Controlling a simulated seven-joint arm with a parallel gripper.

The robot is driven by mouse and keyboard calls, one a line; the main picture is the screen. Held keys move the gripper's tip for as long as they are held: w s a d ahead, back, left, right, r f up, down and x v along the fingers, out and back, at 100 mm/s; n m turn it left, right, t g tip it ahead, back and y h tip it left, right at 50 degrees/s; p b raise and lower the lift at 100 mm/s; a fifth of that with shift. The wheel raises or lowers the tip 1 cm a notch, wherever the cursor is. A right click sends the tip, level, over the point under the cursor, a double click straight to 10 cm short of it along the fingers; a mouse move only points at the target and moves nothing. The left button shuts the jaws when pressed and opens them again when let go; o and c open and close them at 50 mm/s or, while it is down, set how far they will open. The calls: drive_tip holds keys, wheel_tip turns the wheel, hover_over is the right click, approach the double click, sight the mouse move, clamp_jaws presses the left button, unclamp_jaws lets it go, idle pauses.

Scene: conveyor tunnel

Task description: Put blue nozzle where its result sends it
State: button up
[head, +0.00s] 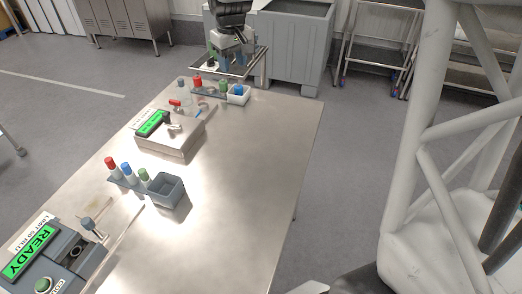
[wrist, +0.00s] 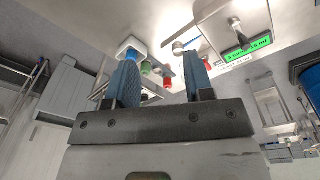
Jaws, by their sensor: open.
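My gripper (head: 221,60) is at the far end of the steel table. In the wrist view its two blue fingers (wrist: 160,60) stand apart with nothing held between them. A blue piece (head: 239,90) sits in a small pale bin (head: 245,99) at the far end; the bin also shows in the wrist view (wrist: 127,43), near the left fingertip. Another blue-topped piece (head: 126,169) stands in the near rack between a red one (head: 110,162) and a green one (head: 144,175). I cannot tell which is the task's nozzle.
Beside the far bin are red (head: 197,81) and green (head: 223,86) pieces. A middle device (head: 171,144) has a lit green display, too small to read surely. The near device's display (head: 29,252) reads READY. An empty grey bin (head: 166,201) adjoins the near rack. The table's right side is clear.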

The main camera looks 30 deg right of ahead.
drive_tip(key=s+a+f+m, duration=0.1)
drive_tip(key=s+a, duration=0.1)
drive_tip(key=s, duration=0.9)
drive_tip(key=s+a+f+m+t, duration=0.1)
drive_tip(key=s+a, duration=0.1)
drive_tip(key=s, duration=0.9)
drive_tip(key=s+a+f, duration=0.1)
drive_tip(key=s+a, duration=0.2)
drive_tip(key=s, duration=0.8)
drive_tip(key=shift+s+m, duration=0.2)
drive_tip(key=shift+m, duration=0.2)
